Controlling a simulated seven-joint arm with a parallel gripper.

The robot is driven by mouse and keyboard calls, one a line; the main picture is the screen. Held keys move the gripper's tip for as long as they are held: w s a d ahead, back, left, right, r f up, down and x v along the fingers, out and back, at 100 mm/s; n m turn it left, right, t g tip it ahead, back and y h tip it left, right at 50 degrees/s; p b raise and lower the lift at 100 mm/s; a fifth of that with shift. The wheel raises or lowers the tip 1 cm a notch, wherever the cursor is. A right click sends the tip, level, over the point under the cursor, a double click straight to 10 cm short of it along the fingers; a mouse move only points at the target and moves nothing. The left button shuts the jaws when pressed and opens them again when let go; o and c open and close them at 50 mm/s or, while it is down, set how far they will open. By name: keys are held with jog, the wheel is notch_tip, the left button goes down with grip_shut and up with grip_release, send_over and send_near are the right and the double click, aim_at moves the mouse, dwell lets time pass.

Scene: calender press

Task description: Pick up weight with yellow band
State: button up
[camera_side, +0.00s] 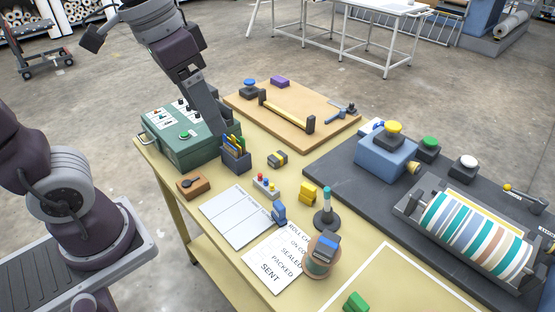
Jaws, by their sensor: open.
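The weight with the yellow band (278,158) is a small dark grey block with a yellow stripe. It lies on the yellow-topped table, right of a dark blue box of upright cards (236,155). My gripper (222,132) points down just behind that box, beside the green control case. It is left of the weight and apart from it. Its jaws are open, though the fingertips are small and partly hidden. A similar grey block with a blue band (327,247) sits on top of a brown spool (321,262) nearer the front.
The green case (180,140) stands close to my gripper. A yellow block (308,194), a peg board (266,186) and an upright post (326,215) stand in front. The striped roller (475,235) is at right.

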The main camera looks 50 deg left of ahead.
jog(key=w+a+f+m+g+y, duration=0.1)
jog(key=w+a+f+m+g, duration=0.15)
jog(key=w+f, duration=0.5)
jog(key=m+y, duration=1.3)
send_near(279, 157)
jog(key=a, duration=0.3)
jog(key=shift+a+f+g, duration=0.15)
jog(key=shift+a+g, duration=0.05)
jog(key=shift+g, duration=0.15)
jog(key=shift+w+d+f+m, duration=0.1)
jog(key=shift+d+f+m, duration=0.1)
jog(key=shift+f+m, duration=0.15)
jog(key=shift+a+f, duration=0.15)
jog(key=shift+f, duration=0.05)
jog(key=x, duration=0.7)
jog(key=shift+w+f, duration=0.1)
jog(key=shift+w, duration=0.05)
grip_shut()
